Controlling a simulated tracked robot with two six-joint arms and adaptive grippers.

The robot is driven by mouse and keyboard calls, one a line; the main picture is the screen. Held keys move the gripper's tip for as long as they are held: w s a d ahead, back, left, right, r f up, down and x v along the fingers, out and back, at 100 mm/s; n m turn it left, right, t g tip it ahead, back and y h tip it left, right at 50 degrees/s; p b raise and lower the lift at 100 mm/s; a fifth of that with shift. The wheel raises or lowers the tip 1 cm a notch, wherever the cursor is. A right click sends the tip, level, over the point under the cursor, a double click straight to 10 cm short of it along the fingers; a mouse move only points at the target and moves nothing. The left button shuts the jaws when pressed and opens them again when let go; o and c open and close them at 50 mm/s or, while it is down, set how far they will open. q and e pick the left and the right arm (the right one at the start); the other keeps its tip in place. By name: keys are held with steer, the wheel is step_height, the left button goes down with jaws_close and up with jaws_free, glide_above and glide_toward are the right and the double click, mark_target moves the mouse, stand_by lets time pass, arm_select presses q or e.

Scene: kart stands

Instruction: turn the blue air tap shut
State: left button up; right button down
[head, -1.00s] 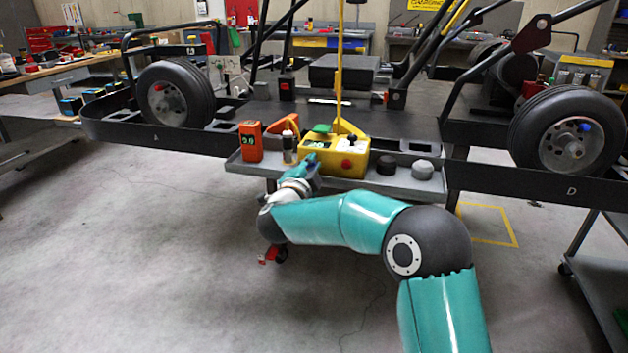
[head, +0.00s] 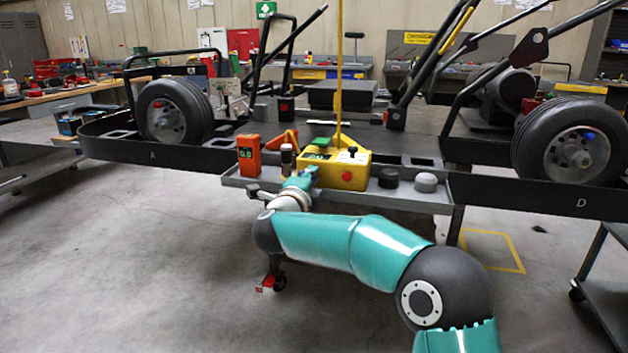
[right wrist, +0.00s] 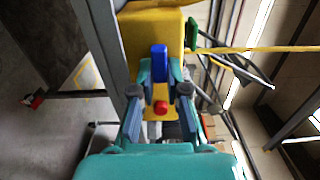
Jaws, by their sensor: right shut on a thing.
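The blue air tap (right wrist: 158,62) shows in the right wrist view as a blue bar between the two teal fingers of my right gripper (right wrist: 160,78). The fingers are shut on it, one on each side. In the head view my right gripper (head: 300,180) is at the front left corner of the yellow box (head: 356,174), which sits on the grey tray (head: 400,199). There the gripper and wrist hide most of the tap, so I cannot tell its angle. My left gripper is not in view.
A black knob (head: 388,178) and a grey knob (head: 426,182) sit right of the box. A yellow pole rises behind it.

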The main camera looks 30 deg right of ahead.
steer(key=shift+f, duration=0.4)
steer(key=c, duration=1.2)
jaws_free()
steer(key=shift+r, duration=0.1)
steer(key=shift+o, duration=0.2)
steer(key=shift+r, duration=0.1)
steer(key=v, duration=0.8)
